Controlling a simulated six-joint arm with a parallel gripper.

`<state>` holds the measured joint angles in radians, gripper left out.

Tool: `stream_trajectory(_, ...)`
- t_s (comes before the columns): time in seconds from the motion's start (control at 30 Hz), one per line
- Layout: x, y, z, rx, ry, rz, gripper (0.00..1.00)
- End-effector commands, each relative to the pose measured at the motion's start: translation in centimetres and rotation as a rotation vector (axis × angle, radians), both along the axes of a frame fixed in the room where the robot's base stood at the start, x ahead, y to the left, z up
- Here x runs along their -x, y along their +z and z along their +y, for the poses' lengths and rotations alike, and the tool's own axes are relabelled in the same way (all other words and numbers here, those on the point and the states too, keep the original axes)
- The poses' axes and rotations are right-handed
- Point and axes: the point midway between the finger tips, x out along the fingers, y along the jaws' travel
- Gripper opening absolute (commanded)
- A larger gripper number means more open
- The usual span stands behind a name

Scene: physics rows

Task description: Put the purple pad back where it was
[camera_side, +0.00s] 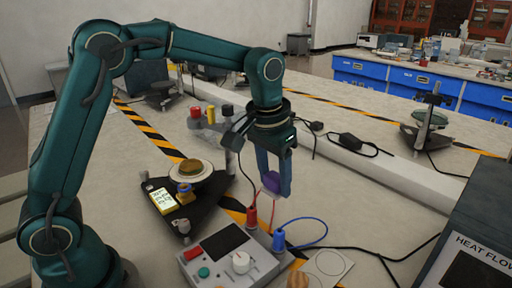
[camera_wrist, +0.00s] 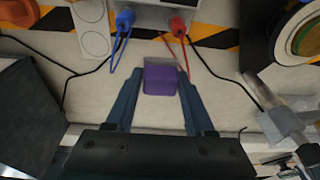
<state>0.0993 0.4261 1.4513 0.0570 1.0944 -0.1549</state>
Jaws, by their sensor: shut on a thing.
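The purple pad (camera_wrist: 160,82) is a small block between the fingers of my gripper (camera_wrist: 158,92) in the wrist view. In the side view my gripper (camera_side: 274,188) points down and is shut on the purple pad (camera_side: 271,182). The pad is held above the bench, behind the red and blue plugs of a control box. The fingers hide part of the pad in the side view. A pale card with round outlines (camera_side: 327,267) lies beside the box; it also shows in the wrist view (camera_wrist: 92,28).
The control box (camera_side: 228,255) has a red plug (camera_side: 251,217) and a blue plug (camera_side: 279,240) with looping cables. A black stand with a round plate (camera_side: 190,178) is to the left. A heat flow unit (camera_side: 470,245) stands at right. Cables cross the bench.

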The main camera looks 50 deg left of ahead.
Motion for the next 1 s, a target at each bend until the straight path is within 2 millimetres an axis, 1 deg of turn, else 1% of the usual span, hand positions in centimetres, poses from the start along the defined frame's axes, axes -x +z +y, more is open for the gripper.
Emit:
stream_trajectory(0.03, 0.1, 0.0, -0.6, -0.001, -0.018, -0.001, 0.02)
stream_trajectory(0.17, 0.2, -0.7, -2.2, -0.004, -0.038, 0.001, 0.02)
stream_trajectory(0.27, 0.3, -1.8, -4.0, -0.005, -0.042, 0.001, 0.02)
stream_trajectory(0.5, 0.1, -5.0, -9.2, -0.005, -0.040, 0.001, 0.02)
stream_trajectory(0.6, 0.0, -6.0, -11.0, -0.005, -0.038, 0.000, 0.02)
stream_trajectory(0.7, -0.1, -6.7, -12.2, -0.004, -0.035, -0.001, 0.02)
stream_trajectory(0.87, -0.1, -7.5, -12.8, -0.005, -0.032, 0.000, 0.02)
stream_trajectory(1.0, 0.0, -9.5, -12.7, -0.005, -0.030, 0.002, 0.02)
